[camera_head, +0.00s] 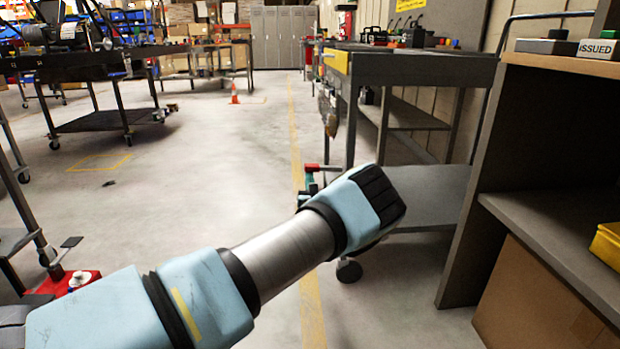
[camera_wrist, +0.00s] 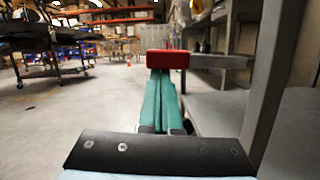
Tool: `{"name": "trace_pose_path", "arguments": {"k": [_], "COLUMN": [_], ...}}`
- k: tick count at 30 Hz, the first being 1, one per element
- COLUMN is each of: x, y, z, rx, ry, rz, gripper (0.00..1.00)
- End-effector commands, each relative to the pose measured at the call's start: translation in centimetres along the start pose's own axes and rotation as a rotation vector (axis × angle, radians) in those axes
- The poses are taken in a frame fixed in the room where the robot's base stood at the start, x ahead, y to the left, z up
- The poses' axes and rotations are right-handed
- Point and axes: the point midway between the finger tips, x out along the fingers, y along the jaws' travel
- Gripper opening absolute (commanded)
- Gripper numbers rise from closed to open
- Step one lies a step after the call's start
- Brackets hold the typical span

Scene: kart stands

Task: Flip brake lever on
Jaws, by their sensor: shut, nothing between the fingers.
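The brake lever (camera_wrist: 167,60) has a red grip on a grey bar that runs right, about level, toward the dark cart post. It also shows small in the head view (camera_head: 313,168), just beyond my wrist. My gripper (camera_wrist: 160,76) has two long teal fingers, shut side by side with nothing between them. The fingertips end right at the red grip in the picture, just below or behind it. I cannot tell whether they touch it. In the head view my wrist link hides most of the gripper.
A dark wheeled cart (camera_head: 425,68) stands ahead on the right, its lower shelf (camera_head: 435,185) near my wrist. A shelf unit with a wooden top (camera_head: 565,66) is close on the right. An orange cone (camera_head: 234,92) stands far back. The floor to the left is open.

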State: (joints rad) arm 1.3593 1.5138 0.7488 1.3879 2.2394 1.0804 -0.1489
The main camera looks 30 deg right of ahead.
Motion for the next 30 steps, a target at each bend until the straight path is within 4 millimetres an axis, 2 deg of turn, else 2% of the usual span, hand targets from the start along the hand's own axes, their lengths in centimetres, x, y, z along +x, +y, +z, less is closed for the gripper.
{"name": "trace_pose_path", "arguments": {"k": [1, 8, 18, 26, 30], "x": [0.2, 0.7, 1.5, 1.9, 2.0], "y": [0.1, 0.6, 0.4, -0.1, -0.4], "z": [0.8, 2.9, 6.2, 7.7, 8.2], "rx": [0.019, 0.168, 0.467, 0.642, 0.641], "ry": [-0.002, -0.001, -0.002, -0.002, -0.002], "rz": [-0.006, -0.044, -0.119, -0.162, -0.161], "gripper": [0.00, 0.00, 0.00, 0.00, 0.00]}}
